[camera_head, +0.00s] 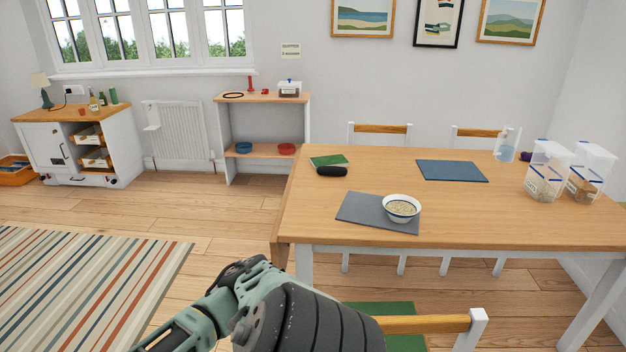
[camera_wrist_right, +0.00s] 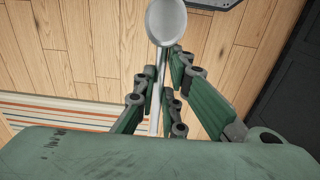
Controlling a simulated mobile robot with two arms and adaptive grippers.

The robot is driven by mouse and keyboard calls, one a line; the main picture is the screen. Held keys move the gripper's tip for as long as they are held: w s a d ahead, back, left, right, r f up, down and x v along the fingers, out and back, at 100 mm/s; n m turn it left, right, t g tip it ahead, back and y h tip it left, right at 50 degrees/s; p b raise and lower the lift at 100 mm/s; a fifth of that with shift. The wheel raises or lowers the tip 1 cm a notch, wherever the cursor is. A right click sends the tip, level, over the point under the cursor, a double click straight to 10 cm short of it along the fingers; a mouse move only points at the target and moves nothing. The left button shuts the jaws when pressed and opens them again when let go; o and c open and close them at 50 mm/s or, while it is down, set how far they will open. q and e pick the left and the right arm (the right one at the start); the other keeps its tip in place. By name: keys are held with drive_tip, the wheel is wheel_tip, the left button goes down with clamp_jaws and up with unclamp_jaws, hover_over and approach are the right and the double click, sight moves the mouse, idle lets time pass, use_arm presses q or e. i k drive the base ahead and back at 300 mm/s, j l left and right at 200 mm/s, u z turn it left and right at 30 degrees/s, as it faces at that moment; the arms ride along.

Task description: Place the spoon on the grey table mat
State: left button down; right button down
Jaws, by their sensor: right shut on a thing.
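The spoon (camera_wrist_right: 167,20) is silver, with its round bowl pointing toward the top of the right wrist view and its thin handle running down between my fingers. My right gripper (camera_wrist_right: 161,72) is shut on the spoon's handle, with wooden floor behind it. The grey table mat (camera_head: 360,208) lies near the front left part of the wooden table in the head view. A patterned bowl of grain-like food (camera_head: 401,208) stands on the mat's right part; its left part is bare. The spoon cannot be made out in the head view. My left gripper is not seen.
The wooden table (camera_head: 470,215) also holds a blue mat (camera_head: 452,171), a dark oblong item (camera_head: 332,171), a green flat item (camera_head: 329,160), a glass jug (camera_head: 507,145) and clear containers (camera_head: 549,172). A chair (camera_head: 425,324) stands in front of the table.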

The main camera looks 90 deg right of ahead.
sight(351, 205)
drive_tip(key=i+l+z, duration=0.15)
drive_tip(key=i+z, duration=1.15)
drive_tip(key=i+j+z, duration=0.25)
drive_tip(key=z, duration=0.15)
drive_tip(key=i+l+z, duration=0.25)
drive_tip(key=z, duration=0.2)
drive_tip(key=i+l+z, duration=0.1)
drive_tip(key=i+z, duration=0.7)
drive_tip(key=z, duration=0.15)
drive_tip(key=i+j+z, duration=0.15)
drive_tip(key=i+z, duration=0.8)
drive_tip(key=i+j, duration=0.05)
drive_tip(key=i, duration=0.05)
